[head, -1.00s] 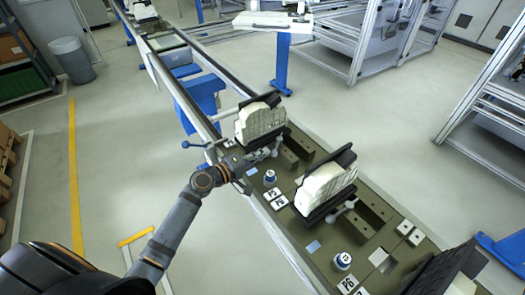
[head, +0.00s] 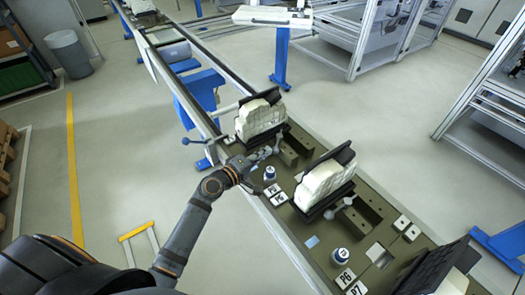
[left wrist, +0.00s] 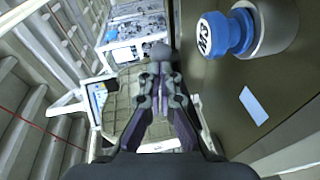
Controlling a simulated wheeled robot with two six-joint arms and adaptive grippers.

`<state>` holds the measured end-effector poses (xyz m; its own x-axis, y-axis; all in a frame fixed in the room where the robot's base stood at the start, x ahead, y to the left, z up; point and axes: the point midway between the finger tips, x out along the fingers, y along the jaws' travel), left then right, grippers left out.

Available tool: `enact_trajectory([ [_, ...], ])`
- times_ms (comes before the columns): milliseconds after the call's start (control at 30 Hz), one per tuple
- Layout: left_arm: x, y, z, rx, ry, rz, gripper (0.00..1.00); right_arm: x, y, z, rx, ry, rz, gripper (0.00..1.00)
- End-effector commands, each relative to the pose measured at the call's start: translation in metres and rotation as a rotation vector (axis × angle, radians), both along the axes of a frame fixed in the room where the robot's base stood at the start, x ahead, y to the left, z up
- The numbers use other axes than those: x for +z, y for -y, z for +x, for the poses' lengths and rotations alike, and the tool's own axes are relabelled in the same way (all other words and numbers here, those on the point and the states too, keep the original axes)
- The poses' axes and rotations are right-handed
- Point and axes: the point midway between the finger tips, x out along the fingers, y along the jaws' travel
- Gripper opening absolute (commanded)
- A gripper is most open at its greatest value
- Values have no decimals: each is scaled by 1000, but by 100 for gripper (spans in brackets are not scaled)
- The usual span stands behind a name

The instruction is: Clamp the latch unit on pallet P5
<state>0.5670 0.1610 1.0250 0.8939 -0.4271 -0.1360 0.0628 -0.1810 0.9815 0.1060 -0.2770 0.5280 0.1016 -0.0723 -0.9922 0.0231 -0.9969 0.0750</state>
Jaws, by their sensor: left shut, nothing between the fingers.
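The latch unit on pallet P5 is a white ribbed block (head: 258,120) against a black plate, in the middle of the head view. Its pallet (head: 292,157) is olive-brown, and a P5 tag (head: 270,190) lies near the pallet's front corner. My left gripper (head: 262,158) is low at the near side of this unit, by a grey clamp lever. In the left wrist view its fingers (left wrist: 161,78) are shut and empty, with a grey ball knob (left wrist: 160,50) just past the tips. Whether they touch it I cannot tell. My right gripper is not in view.
A blue-capped knob (head: 270,173) stands close beside my left gripper; it also shows in the left wrist view (left wrist: 228,33). A similar white unit (head: 323,180) stands on the neighbouring pallet. A rod with a blue ball (head: 186,141) sticks out left of the line.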

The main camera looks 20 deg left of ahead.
Motion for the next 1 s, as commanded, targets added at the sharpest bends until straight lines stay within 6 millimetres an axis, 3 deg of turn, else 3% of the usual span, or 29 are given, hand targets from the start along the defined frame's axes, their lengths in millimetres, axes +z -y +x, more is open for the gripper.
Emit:
enact_trajectory([
  [367,1,16,-2,14,0,-2,0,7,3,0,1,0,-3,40],
  [1000,0,50,3,13,0,-1,0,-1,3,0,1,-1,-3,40],
])
